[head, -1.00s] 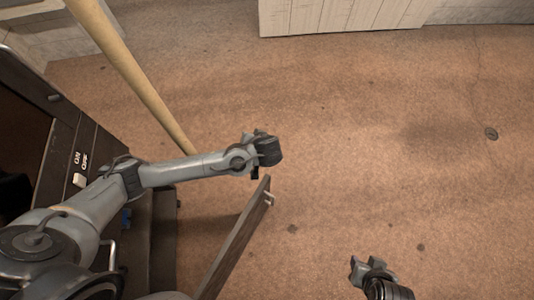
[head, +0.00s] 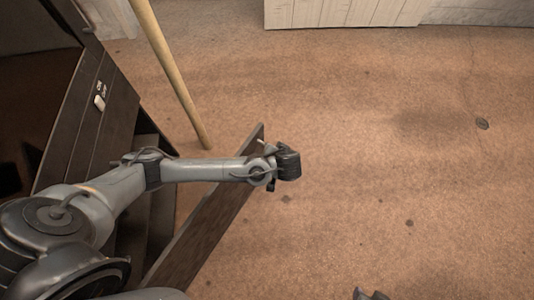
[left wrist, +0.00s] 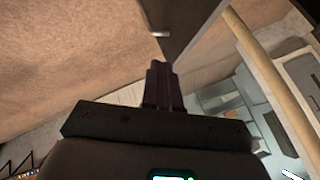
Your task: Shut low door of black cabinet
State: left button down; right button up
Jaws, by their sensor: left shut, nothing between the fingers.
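The black cabinet (head: 112,125) stands at the left in the head view. Its low door (head: 205,225) is open and juts out over the floor, a long dark panel with a small handle near its free edge. My left arm crosses above the door. My left gripper (head: 287,163) is just right of the door's free end, on the handle side. In the left wrist view its fingers (left wrist: 163,85) are shut and empty, with the door (left wrist: 188,25) and handle (left wrist: 161,34) ahead. Contact cannot be told. My right gripper (head: 370,294) is mostly cut off at the bottom edge.
A wooden pole (head: 170,75) stands beyond the cabinet, close to the door's far end; it also shows in the left wrist view (left wrist: 270,75). A white panelled unit (head: 345,12) is at the back. The brown floor to the right is clear.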

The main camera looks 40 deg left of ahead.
pick_arm(q)
jog(key=b, duration=0.2)
send_near(254, 141)
notch_tip(254, 141, down, 4)
jog(key=w+d, duration=0.2)
jog(key=a, duration=0.4)
jog(key=shift+a+f, duration=0.1)
jog(key=shift+a, duration=0.15)
